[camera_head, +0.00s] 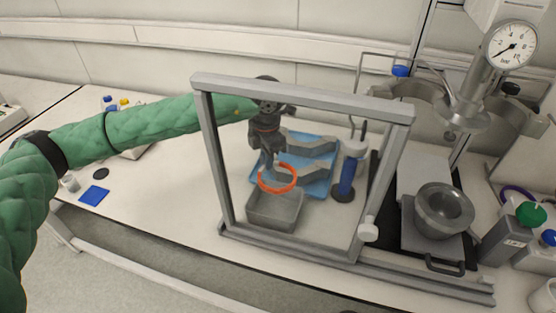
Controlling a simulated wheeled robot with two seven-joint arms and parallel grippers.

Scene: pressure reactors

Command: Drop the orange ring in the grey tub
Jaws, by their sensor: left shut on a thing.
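The orange ring (278,189) is in the jaws of my left gripper (267,163), which points down behind the pane of a grey frame. The grey tub (273,220) is an open box on the bench, just below the ring in the picture. The ring overlaps the tub's far rim in this view; its exact height above the tub is hard to tell. My left arm comes in from the left and passes behind the frame's left post. My right gripper is not in view.
The grey frame (303,93) stands in front of the tub. A blue tray (325,183) with grey parts lies behind it. A blue cylinder (347,177) stands to the right, then a metal reactor vessel (442,211).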

